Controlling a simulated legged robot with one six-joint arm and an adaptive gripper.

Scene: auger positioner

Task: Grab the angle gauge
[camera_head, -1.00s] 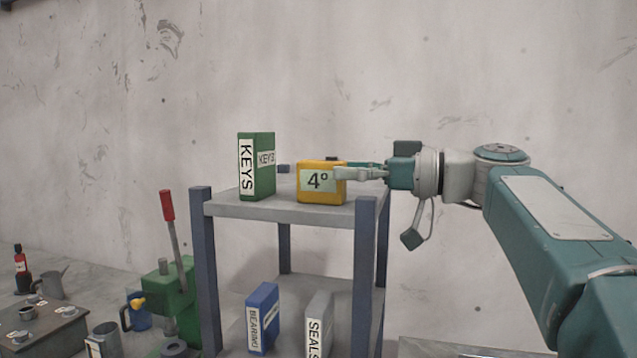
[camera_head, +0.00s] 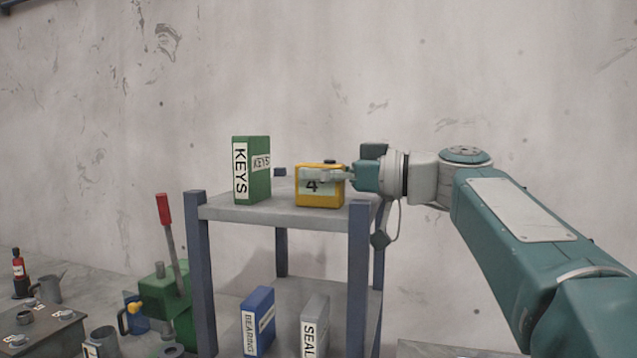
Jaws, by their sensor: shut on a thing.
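The angle gauge (camera_head: 320,199) is a yellow box with a pale display that reads 4, partly covered by a finger. It sits upright on the top shelf (camera_head: 265,213) of a rack with blue posts. My gripper (camera_head: 312,176) reaches in from the right and is shut on the gauge. One finger lies across the gauge's front face. The other finger is hidden behind the gauge. I see no gap between the gauge and the shelf.
A green KEYS box (camera_head: 252,170) stands left of the gauge on the same shelf. A blue BEARING box (camera_head: 258,322) and a grey SEALS box (camera_head: 314,326) stand on the lower shelf. A green press with a red-handled lever (camera_head: 165,210) is left of the rack. Open space lies above the shelf.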

